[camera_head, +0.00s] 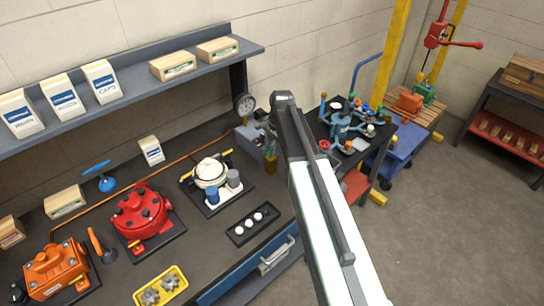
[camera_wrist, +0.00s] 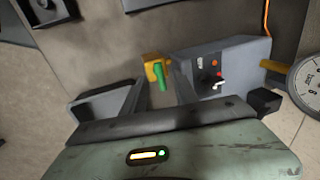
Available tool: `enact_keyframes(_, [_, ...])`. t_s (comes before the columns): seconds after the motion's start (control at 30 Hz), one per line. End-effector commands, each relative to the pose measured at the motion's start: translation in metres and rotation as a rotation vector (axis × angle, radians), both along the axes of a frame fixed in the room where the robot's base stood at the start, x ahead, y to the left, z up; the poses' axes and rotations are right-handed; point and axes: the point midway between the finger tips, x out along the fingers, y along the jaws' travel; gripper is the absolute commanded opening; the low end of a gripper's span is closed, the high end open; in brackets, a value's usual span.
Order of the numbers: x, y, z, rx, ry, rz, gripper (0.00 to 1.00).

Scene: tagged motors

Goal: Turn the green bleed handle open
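The green bleed handle (camera_wrist: 159,76) sticks out from a small brass-yellow valve body (camera_wrist: 152,66) at the middle of the wrist view. In the head view, the green handle (camera_head: 270,153) shows near the bench's back right corner, just left of my arm. My gripper (camera_wrist: 159,88) is open in the wrist view, with one dark finger on each side of the handle's line. The handle appears between the fingertips, but I cannot tell its depth or whether anything touches. In the head view my arm hides most of the gripper.
A grey box (camera_wrist: 225,72) with a switch and red light stands close right of the handle. A pressure gauge (camera_wrist: 307,82) is at the far right. On the bench are a red motor (camera_head: 140,213), an orange motor (camera_head: 55,270) and a black tray (camera_head: 252,223).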

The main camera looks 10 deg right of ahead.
Motion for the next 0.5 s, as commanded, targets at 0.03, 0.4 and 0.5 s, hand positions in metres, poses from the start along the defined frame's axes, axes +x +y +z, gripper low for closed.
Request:
enact_keyframes(0.03, [0.0015,0.0006,-0.0122,0.000,0.000,0.000,0.35])
enact_keyframes(0.4, [0.0020,0.0002,-0.0114,0.000,0.000,-0.001,0.16])
enact_keyframes(0.5, [0.0020,0.0002,-0.0114,0.000,0.000,-0.001,0.00])
